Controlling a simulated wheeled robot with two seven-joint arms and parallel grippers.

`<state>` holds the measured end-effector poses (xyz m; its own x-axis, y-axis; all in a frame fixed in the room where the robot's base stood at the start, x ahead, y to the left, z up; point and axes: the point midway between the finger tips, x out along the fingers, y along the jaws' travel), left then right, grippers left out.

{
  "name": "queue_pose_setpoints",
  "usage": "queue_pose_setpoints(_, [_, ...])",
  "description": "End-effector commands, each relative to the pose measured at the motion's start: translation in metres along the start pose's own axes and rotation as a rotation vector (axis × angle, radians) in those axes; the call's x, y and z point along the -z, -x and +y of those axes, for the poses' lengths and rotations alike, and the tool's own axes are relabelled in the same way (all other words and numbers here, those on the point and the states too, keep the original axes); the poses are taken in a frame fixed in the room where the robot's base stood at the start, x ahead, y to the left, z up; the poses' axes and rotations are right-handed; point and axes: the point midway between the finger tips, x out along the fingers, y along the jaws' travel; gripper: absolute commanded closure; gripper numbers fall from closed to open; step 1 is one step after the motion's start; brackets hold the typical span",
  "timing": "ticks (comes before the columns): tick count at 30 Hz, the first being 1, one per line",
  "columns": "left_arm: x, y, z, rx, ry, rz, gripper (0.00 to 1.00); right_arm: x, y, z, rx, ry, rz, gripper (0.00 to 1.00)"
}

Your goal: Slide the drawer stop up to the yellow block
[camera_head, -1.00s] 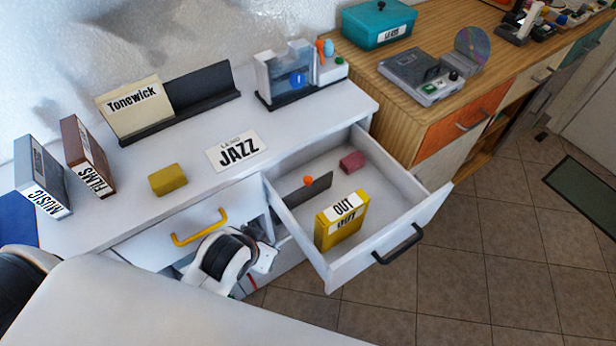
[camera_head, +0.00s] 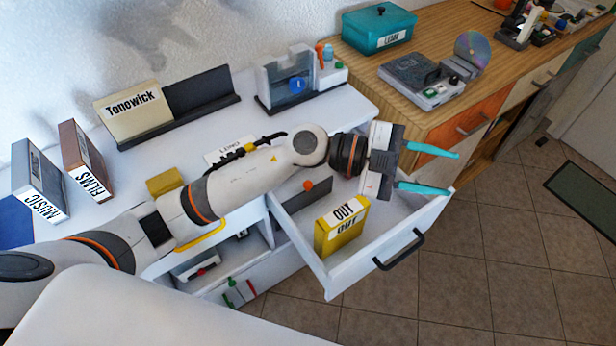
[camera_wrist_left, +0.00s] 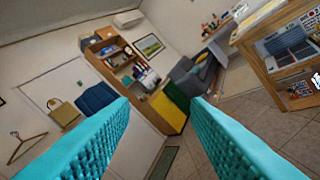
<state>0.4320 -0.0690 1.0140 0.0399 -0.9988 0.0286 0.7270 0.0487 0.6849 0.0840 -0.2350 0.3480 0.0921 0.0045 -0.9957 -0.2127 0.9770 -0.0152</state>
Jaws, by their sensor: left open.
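The drawer stop (camera_head: 321,187) is a dark upright plate with an orange knob, inside the open white drawer (camera_head: 347,277). A yellow box marked OUT (camera_head: 340,232) stands in the drawer, apart from the stop and nearer the front. A plain yellow block (camera_head: 164,181) lies on the white cabinet top, partly behind my left arm. My left gripper (camera_head: 455,172) is open and empty above the drawer's far right part, its teal fingers pointing right, away from the stop. Its fingers also show spread in the left wrist view (camera_wrist_left: 160,135). My right gripper is not in view.
The white cabinet top holds a Tonewick stand (camera_head: 135,108), a FILMS case (camera_head: 86,160) and a MUSIC case (camera_head: 38,180). A wooden cabinet (camera_head: 420,118) with a teal box (camera_head: 378,28) adjoins at the right. Tiled floor is free in front.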

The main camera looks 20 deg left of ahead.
Motion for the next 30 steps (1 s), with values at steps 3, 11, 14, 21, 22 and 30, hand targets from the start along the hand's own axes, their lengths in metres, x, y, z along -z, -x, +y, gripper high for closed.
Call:
queue_pose_setpoints(3, [0.042, 0.016, -0.030, 0.341, -0.007, 0.195, 0.57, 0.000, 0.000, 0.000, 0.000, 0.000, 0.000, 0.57])
queue_pose_setpoints(11, [0.131, 0.140, -0.030, 0.820, 0.127, 0.897, 0.57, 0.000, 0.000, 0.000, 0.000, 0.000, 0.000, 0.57])
queue_pose_setpoints(14, [0.142, 0.185, -0.015, 0.876, 0.185, 1.124, 0.57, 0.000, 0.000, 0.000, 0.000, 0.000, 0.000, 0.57])
queue_pose_setpoints(21, [0.148, 0.225, -0.004, 0.904, 0.248, 1.334, 0.57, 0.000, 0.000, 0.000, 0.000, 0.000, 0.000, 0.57])
queue_pose_setpoints(22, [0.150, 0.226, -0.006, 0.904, 0.249, 1.336, 0.57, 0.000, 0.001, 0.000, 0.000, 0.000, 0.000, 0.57])
queue_pose_setpoints(30, [0.185, 0.226, -0.040, 0.906, 0.251, 1.330, 0.57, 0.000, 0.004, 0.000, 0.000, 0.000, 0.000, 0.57])
